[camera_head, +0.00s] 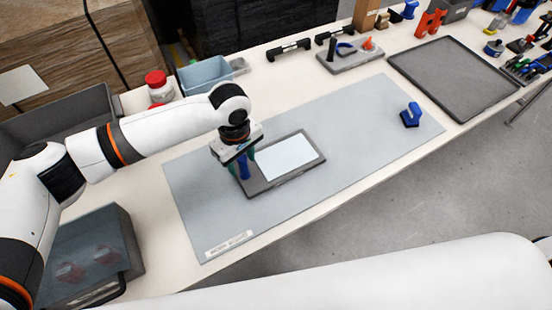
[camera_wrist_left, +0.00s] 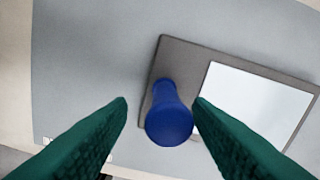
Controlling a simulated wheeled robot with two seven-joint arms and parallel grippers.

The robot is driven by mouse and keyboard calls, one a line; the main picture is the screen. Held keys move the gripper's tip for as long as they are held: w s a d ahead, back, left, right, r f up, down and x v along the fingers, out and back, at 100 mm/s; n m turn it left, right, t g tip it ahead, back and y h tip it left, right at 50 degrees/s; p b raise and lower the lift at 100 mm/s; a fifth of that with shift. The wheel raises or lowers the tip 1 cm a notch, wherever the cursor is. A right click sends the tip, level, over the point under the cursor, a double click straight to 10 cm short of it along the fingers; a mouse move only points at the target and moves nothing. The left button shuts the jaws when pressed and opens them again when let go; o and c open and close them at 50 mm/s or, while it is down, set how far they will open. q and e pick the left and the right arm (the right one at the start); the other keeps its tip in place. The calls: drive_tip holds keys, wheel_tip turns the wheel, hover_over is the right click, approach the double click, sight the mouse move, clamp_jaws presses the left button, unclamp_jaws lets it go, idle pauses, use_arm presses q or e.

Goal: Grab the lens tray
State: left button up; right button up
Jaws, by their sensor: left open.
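The lens tray (camera_head: 312,146) is a dark grey flat tray with a pale panel (camera_head: 286,157) on it and a blue upright knob handle (camera_head: 243,167) at its left end. It lies on the grey mat. My left gripper (camera_head: 241,163) is over the handle end of the tray. In the left wrist view the green fingers are apart, with the blue handle (camera_wrist_left: 170,118) between and beyond their tips, nearer the right finger. The tray (camera_wrist_left: 180,55) and its white panel (camera_wrist_left: 258,98) show beyond. I cannot tell whether a finger touches the handle. My right gripper does not show.
The grey mat (camera_head: 355,110) is mostly clear, with a blue object (camera_head: 410,115) near its right end. A large dark tray (camera_head: 455,75) lies at the far right. A light blue bin (camera_head: 203,75) and a red-lidded jar (camera_head: 158,86) stand behind my left arm.

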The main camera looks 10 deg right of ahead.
sight(244, 169)
use_arm(q)
drive_tip(key=f, duration=0.3)
drive_tip(key=shift+w+d+f+p, duration=0.1)
drive_tip(key=shift+d+f+p, duration=0.1)
drive_tip(key=shift+f+p, duration=0.15)
drive_tip(key=shift+f, duration=0.45)
clamp_jaws()
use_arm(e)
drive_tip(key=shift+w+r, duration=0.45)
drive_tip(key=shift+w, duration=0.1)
